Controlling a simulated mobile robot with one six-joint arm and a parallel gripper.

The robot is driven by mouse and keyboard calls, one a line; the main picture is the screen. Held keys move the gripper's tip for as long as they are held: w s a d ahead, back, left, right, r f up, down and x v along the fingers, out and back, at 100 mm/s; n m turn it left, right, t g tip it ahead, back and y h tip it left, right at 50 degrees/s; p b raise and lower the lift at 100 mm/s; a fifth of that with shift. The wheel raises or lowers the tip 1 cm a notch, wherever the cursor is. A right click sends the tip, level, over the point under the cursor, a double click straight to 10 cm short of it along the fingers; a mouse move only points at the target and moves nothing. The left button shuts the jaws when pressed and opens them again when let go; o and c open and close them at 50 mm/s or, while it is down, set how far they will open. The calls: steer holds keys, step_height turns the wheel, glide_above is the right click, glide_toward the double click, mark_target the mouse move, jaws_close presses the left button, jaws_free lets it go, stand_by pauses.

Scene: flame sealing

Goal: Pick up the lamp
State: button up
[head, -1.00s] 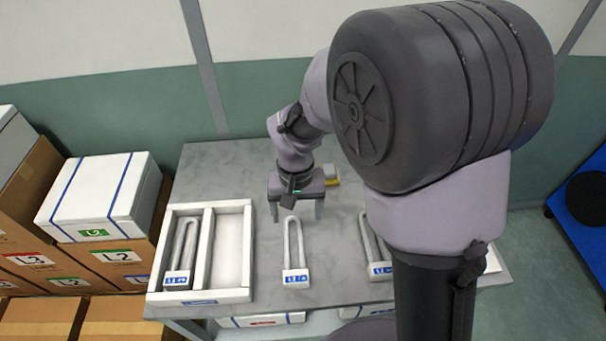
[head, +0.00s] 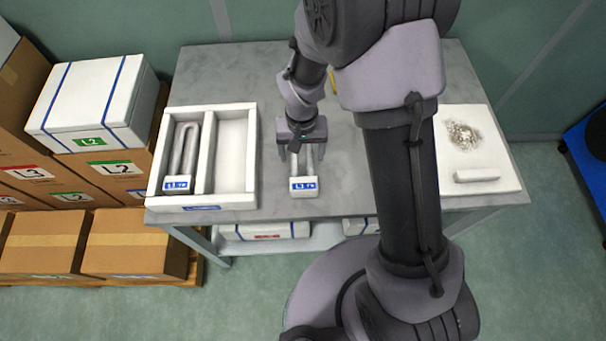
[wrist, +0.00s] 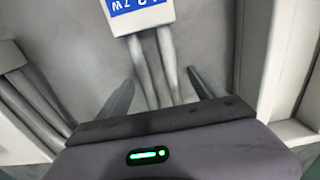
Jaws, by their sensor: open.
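The lamp (head: 303,186), a U-shaped grey tube on a white base with a blue label, lies on the grey table just right of the white tray. My gripper (head: 302,152) is above its tube end, pointing down. In the wrist view the lamp's tubes (wrist: 156,70) run between the two spread fingers of my gripper (wrist: 160,92), with a gap on each side. The fingers are open and hold nothing. The far bend of the tube is hidden beneath my gripper.
The white two-slot tray (head: 253,150) holds another lamp (head: 184,160) in its left slot; its right slot is empty. A white board (head: 490,140) with shards and a small white piece lies at the right. Another grey tubular object (wrist: 35,95) shows at the wrist view's left.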

steer(key=shift+r, duration=0.1)
jaws_close()
